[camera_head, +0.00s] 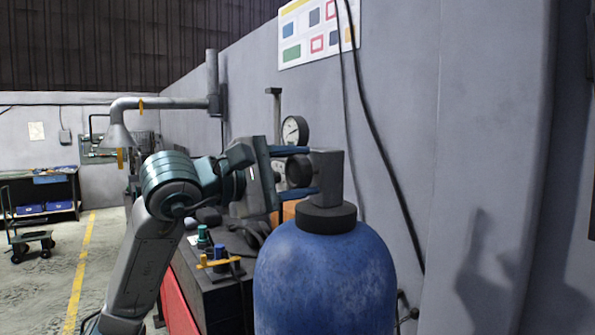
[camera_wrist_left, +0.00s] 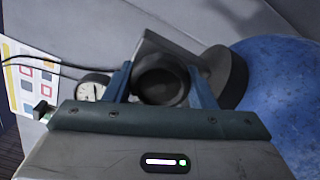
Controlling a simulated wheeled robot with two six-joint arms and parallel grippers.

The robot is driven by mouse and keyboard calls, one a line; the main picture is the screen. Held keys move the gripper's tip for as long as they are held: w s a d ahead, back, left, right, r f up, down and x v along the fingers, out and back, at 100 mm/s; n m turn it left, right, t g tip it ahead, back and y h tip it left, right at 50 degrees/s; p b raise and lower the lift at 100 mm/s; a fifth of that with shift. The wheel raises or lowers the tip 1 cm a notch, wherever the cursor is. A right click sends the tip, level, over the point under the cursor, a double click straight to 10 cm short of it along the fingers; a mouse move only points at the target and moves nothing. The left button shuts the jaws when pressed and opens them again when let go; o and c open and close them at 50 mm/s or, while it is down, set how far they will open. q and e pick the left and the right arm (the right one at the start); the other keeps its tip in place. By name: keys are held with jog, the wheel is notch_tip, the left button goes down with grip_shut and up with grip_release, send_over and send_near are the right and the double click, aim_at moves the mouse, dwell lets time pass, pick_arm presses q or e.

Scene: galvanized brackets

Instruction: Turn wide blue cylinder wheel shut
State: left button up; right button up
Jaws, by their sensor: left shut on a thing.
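The wide blue cylinder (camera_head: 322,280) stands upright in the lower middle of the head view, with a dark collar (camera_head: 326,216) and a grey valve block (camera_head: 328,176) on top. It also shows at the right of the left wrist view (camera_wrist_left: 285,85). Its dark round wheel (camera_head: 298,171) sits on the left side of the valve block. My left gripper (camera_head: 312,171) comes from the left with one finger above and one below the wheel, shut on it. In the left wrist view the wheel (camera_wrist_left: 160,82) lies between both fingers. My right gripper is not in view.
A dark bench with a red front (camera_head: 178,296) stands left of the cylinder, holding small valve fittings (camera_head: 217,262). A pressure gauge (camera_head: 294,130) is behind the gripper. The grey wall (camera_head: 480,150) and hanging cables are close at right. Open floor lies at far left.

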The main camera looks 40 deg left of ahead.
pick_arm(q)
jog(key=m, duration=0.5)
jog(key=shift+m+p, duration=0.5)
jog(key=shift+m, duration=1.9)
jog(key=o, duration=1)
jog(key=shift+c, duration=0.2)
